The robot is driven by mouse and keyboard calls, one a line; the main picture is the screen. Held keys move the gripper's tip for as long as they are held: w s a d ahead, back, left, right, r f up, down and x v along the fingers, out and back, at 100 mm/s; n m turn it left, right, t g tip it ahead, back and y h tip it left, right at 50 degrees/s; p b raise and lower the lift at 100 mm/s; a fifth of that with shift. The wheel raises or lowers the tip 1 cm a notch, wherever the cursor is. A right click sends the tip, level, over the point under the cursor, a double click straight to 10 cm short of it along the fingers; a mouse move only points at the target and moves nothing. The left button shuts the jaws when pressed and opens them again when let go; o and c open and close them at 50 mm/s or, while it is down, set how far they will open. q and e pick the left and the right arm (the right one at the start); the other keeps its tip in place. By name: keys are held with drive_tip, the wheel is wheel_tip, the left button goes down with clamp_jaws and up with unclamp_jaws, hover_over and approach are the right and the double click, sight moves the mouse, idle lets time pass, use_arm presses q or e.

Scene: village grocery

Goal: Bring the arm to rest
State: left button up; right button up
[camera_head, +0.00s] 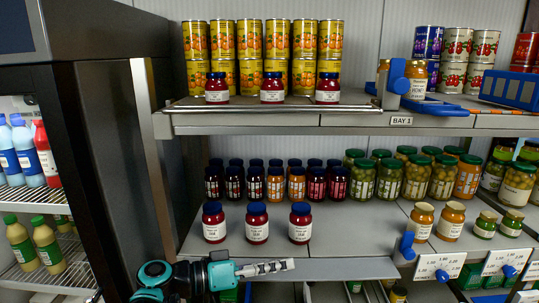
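My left arm (155,281), teal and dark grey, comes in at the bottom left. Its gripper (280,266) points right, seen edge-on just in front of the lower shelf's front edge. I see no object held in it, but the angle does not show how far apart the fingers are. It is below three red jars with dark blue lids (256,223) and appears apart from them. My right gripper is not in view.
The upper shelf edge (250,120) carries three red jars (271,88) before yellow cans (263,54). The lower shelf (350,228) has a bare stretch right of its front jars. A fridge with a metal handle (152,150) stands left. Price tags (440,266) hang at the lower right.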

use_arm(q)
drive_tip(key=s+a+f+n+y+b, duration=0.1)
drive_tip(key=s+a+f+y+b, duration=0.15)
drive_tip(key=f, duration=0.45)
drive_tip(key=s+a+f+n+y+b, duration=0.1)
drive_tip(key=s+a+f+y, duration=0.15)
drive_tip(key=f, duration=0.45)
drive_tip(key=s+a+f+n+y+b, duration=0.1)
drive_tip(key=s+f+y+b, duration=0.15)
drive_tip(key=f, duration=0.45)
drive_tip(key=s+a+f+n+t+y+b, duration=0.1)
drive_tip(key=s+a+f+n+y+b, duration=0.1)
drive_tip(key=s+a+f+y+b, duration=0.3)
drive_tip(key=a+f+y, duration=0.3)
drive_tip(key=a+f, duration=0.4)
drive_tip(key=a, duration=0.1)
drive_tip(key=shift+s+a, duration=0.15)
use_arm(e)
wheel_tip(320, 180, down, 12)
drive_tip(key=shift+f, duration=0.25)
use_arm(q)
drive_tip(key=shift+f, duration=0.15)
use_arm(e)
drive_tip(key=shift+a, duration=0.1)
